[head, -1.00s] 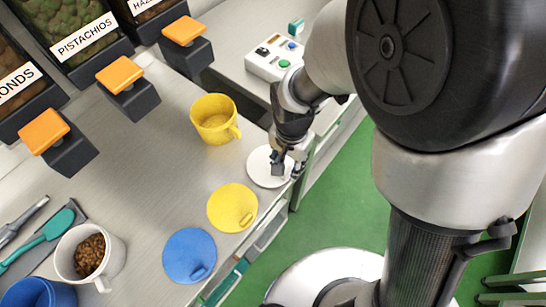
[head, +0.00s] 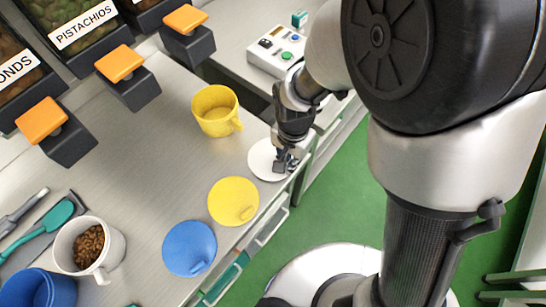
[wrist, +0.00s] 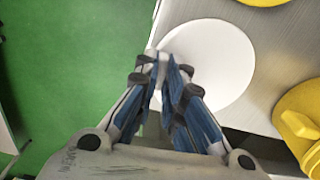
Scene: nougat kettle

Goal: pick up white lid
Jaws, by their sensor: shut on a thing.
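The white lid (head: 262,163) is a flat round disc on the grey counter near its front edge, right of the yellow lid. It also shows in the wrist view (wrist: 215,60). My gripper (head: 283,162) is over the lid's right part, pointing down. In the wrist view my gripper (wrist: 160,65) has its fingertips close together at the lid's edge-side part, shut on its handle, which the fingers mostly hide. I cannot tell whether the lid is lifted off the counter.
A yellow lid (head: 233,201) and a blue lid (head: 189,248) lie to the left along the front edge. A yellow mug (head: 215,112) stands behind the white lid. A white mug of nuts (head: 88,248) and a blue mug (head: 38,289) stand at lower left. Dispensers line the back.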

